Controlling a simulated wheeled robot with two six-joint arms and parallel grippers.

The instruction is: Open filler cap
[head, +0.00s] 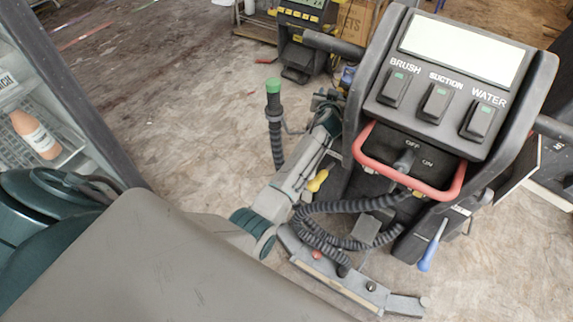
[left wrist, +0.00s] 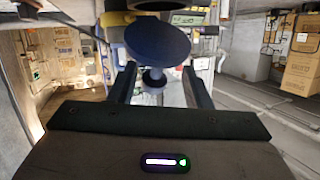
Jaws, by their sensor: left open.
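A dark blue round cap (left wrist: 158,40) with a small knob below it fills the upper middle of the left wrist view. My left gripper (left wrist: 158,70) is open, with one finger on either side of the cap's knob. I cannot tell whether the fingers touch it. In the head view my left gripper (head: 328,100) is at the left side of the floor-cleaning machine (head: 450,85), below its handlebar. A small blue part (head: 348,76) shows just beyond it, possibly the cap. My right gripper is not in view.
The machine has a red handle (head: 458,186), coiled hoses (head: 325,238) and a blue lever (head: 432,245). A hose with a green end (head: 273,86) stands left of my arm. Another machine (head: 305,30) and a cardboard box (head: 357,22) are behind. Open floor lies left.

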